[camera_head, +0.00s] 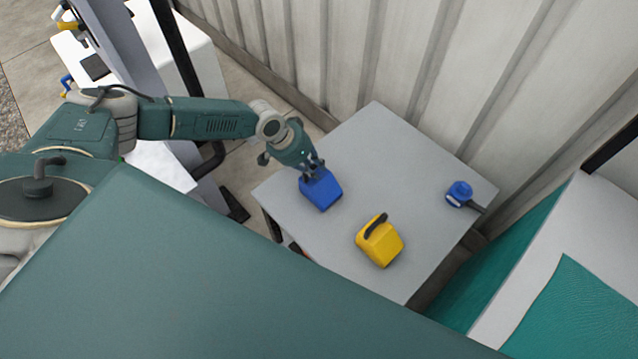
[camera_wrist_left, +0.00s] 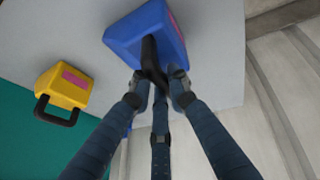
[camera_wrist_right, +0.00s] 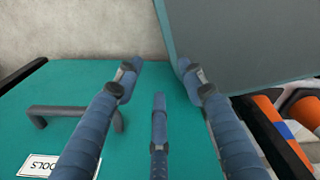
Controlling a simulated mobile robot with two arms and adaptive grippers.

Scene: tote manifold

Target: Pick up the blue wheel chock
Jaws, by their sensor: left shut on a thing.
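The blue wheel chock (camera_head: 321,190) sits at the left part of the grey table (camera_head: 385,140). It is a blue block with a dark handle. In the left wrist view the chock (camera_wrist_left: 145,30) shows a pink label on one side. My left gripper (camera_head: 312,174) is at the chock from above. Its fingers (camera_wrist_left: 157,80) are shut on the dark handle. Whether the chock is lifted off the table cannot be told. My right gripper (camera_wrist_right: 155,75) shows only in the right wrist view, with its fingers apart and nothing between them.
A yellow chock (camera_head: 379,242) with a dark handle stands on the table near the blue one. A small blue item (camera_head: 460,193) with a dark handle lies at the right corner. A corrugated wall (camera_head: 400,50) rises behind the table. My right gripper is over a teal surface with a handle (camera_wrist_right: 75,112).

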